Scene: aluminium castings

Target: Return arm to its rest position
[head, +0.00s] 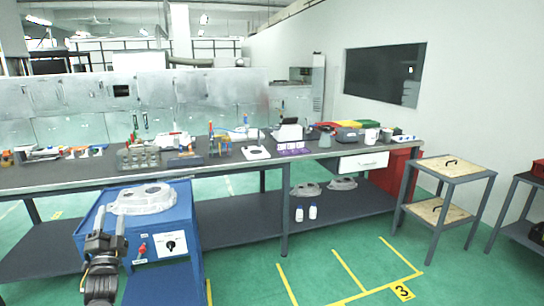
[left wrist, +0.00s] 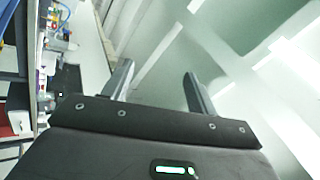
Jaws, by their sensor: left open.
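My left gripper (head: 104,243) is at the lower left of the head view, raised in front of the blue cabinet. Its two fingers stand apart with nothing between them. In the left wrist view the gripper (left wrist: 158,88) also shows open and empty, with blurred wall and floor beyond. A grey aluminium casting (head: 143,199) lies on top of the blue cabinet (head: 190,215), just beyond the gripper and apart from it. My right gripper is not in either view.
A long workbench (head: 230,165) with tools and small parts runs behind the cabinet. Two more castings (head: 306,190) and two white bottles (head: 312,212) sit on its lower shelf. A small side table (head: 468,172) stands at right. The green floor in front is clear.

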